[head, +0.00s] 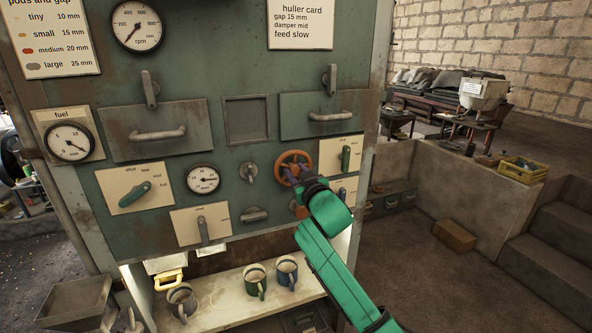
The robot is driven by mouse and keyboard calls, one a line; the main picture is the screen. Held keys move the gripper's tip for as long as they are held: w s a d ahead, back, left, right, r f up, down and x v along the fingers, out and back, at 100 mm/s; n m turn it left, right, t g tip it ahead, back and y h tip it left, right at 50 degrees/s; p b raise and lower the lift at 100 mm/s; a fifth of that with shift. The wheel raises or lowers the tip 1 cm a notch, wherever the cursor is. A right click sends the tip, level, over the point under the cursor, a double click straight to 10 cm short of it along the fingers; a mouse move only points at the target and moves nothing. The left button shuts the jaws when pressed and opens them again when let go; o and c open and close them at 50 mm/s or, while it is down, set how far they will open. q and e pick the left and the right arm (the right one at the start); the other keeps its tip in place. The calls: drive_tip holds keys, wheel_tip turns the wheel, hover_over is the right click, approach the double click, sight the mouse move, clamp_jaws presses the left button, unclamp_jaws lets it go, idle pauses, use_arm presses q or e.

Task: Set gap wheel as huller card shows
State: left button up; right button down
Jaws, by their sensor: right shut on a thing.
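The huller card (300,30) at the top of the green panel reads gap 15 mm, damper mid, feed slow. A round orange-brown handwheel (282,160) sits at the panel's right half; I take it as the gap wheel. My right gripper (294,173) is at the wheel and shut on it; my own wrist hides its lower right part. A small round gauge (203,179) is left of the wheel; its scale is too small to read surely. My left gripper is not in view.
A pods and gap card (55,40) lists sizes from 10 to 25 mm. Levers sit around the wheel, including a teal one (134,194) and a grey one (203,228). Several mugs (255,281) stand on the shelf below. Stone steps (545,230) are at the right.

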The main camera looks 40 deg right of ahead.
drive_tip(key=n+p, duration=0.1)
drive_tip(key=n, duration=0.4)
drive_tip(key=shift+n, duration=0.3)
drive_tip(key=n+p, duration=0.1)
drive_tip(key=n, duration=0.4)
drive_tip(key=shift+p, duration=0.4)
drive_tip(key=n+p, duration=0.1)
drive_tip(key=n, duration=0.5)
drive_tip(key=n+p, duration=0.1)
drive_tip(key=n, duration=0.3)
drive_tip(key=shift+f+n, duration=0.1)
drive_tip(key=shift+n, duration=0.3)
drive_tip(key=shift+p, duration=0.3)
drive_tip(key=c, duration=0.8)
unclamp_jaws()
